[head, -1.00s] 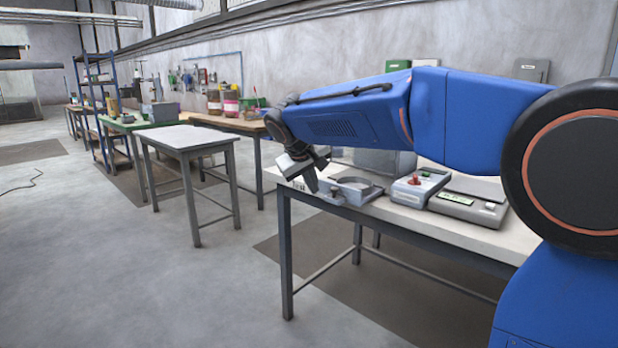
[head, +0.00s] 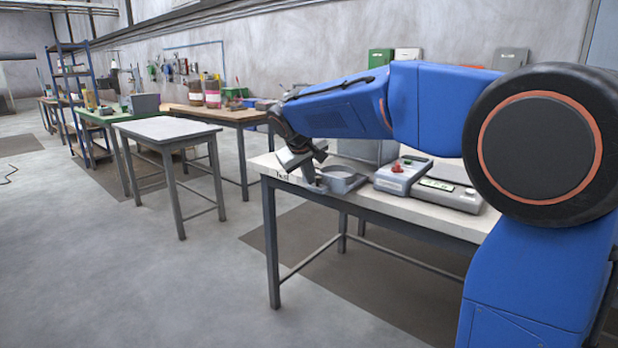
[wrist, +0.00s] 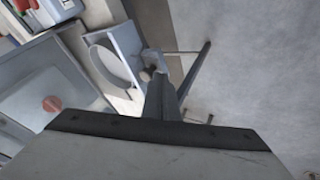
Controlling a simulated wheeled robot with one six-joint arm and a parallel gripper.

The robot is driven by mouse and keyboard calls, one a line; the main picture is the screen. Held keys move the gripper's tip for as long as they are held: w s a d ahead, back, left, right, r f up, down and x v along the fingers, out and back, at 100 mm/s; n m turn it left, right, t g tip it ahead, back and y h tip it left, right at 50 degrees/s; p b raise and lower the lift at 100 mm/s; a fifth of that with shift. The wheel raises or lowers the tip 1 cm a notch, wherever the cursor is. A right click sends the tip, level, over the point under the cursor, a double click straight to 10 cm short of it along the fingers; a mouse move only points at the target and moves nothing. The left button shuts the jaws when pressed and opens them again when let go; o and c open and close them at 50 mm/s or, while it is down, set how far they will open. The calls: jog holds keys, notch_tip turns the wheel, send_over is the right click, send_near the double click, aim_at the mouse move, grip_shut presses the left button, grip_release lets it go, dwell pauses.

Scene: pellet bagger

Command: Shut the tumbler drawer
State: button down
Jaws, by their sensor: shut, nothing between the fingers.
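The tumbler drawer (head: 349,183) is a pale grey-blue tray with a round ring in it, and it sticks out at the front of the grey machine (head: 368,150) on the white-topped table. In the wrist view the drawer (wrist: 128,37) lies left of and above my fingers, with its small front handle towards them. My gripper (head: 318,187) is shut and empty, low at the drawer's front end. In the wrist view my fingertips (wrist: 160,78) are close against the handle. I cannot tell for sure whether they touch it. My arm hides part of the machine.
A grey box with a red knob (head: 403,175) and a flat scale (head: 447,196) stand right of the drawer on the table (head: 400,222). A bare grey table (head: 168,129) stands to the left. The floor in front is clear.

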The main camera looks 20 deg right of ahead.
jog(key=w+d, duration=0.3)
jog(key=d, duration=0.1)
jog(key=w+d, duration=0.3)
jog(key=d, duration=0.1)
jog(key=w+d, duration=0.3)
jog(key=d, duration=0.2)
jog(key=shift+w, duration=0.2)
jog(key=shift+w+d, duration=0.15)
jog(key=shift+d, duration=0.05)
jog(key=shift+r, duration=0.1)
